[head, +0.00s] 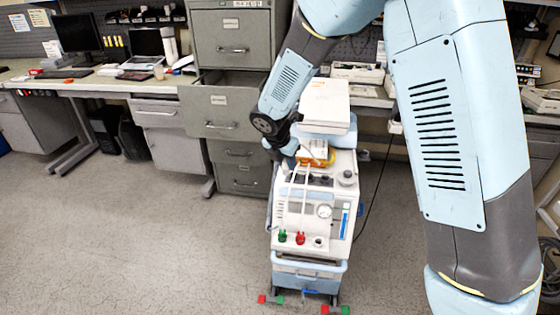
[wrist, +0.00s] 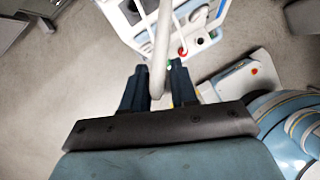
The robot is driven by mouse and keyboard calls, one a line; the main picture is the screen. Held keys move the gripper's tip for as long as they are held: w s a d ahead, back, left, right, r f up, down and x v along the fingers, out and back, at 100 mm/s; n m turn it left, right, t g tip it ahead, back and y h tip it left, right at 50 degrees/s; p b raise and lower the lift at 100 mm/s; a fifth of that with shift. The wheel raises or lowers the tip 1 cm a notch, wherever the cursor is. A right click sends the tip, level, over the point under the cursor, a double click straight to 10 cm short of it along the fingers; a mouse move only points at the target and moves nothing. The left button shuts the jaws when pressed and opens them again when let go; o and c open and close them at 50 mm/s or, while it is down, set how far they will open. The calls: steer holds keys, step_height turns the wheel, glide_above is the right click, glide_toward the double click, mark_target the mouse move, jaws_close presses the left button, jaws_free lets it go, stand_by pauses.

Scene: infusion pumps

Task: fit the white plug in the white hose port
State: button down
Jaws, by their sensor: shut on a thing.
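The pump cart (head: 316,190) stands on the floor in the head view. Its front carries a green plug (head: 282,236), a red plug (head: 300,238) and, to their right, the white hose port (head: 319,242), which has a dark opening and looks empty. In the wrist view my gripper (wrist: 159,78) is shut on the white plug and its hose (wrist: 161,50), a pale thick shape between the dark fingers. The plug's tip cannot be made out. The red plug (wrist: 182,51) and a dark port opening (wrist: 200,41) show beyond the fingers. In the head view my fingers are hard to make out above the cart.
White hoses (head: 304,195) hang down the cart's front near the ports. A gauge (head: 324,211) sits above the port. A grey drawer cabinet (head: 232,95) with an open drawer stands behind left, beside a desk (head: 90,84). The floor left of the cart is clear.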

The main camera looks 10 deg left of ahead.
glide_above(321, 240)
steer(key=shift+s+a+f, duration=0.15)
steer(key=shift+f, duration=4.65)
steer(key=shift+s+a+f, duration=0.15)
steer(key=shift+f, duration=4.7)
steer(key=shift+s+a+f, duration=0.15)
steer(key=shift+f, duration=4.65)
steer(key=shift+f, duration=1.45)
steer(key=shift+s+f, duration=0.25)
steer(key=shift+f, duration=0.1)
steer(key=c, duration=1)
jaws_free()
steer(key=shift+o, duration=1)
steer(key=shift+r, duration=0.2)
steer(key=v, duration=1.3)
steer(key=shift+r, duration=0.45)
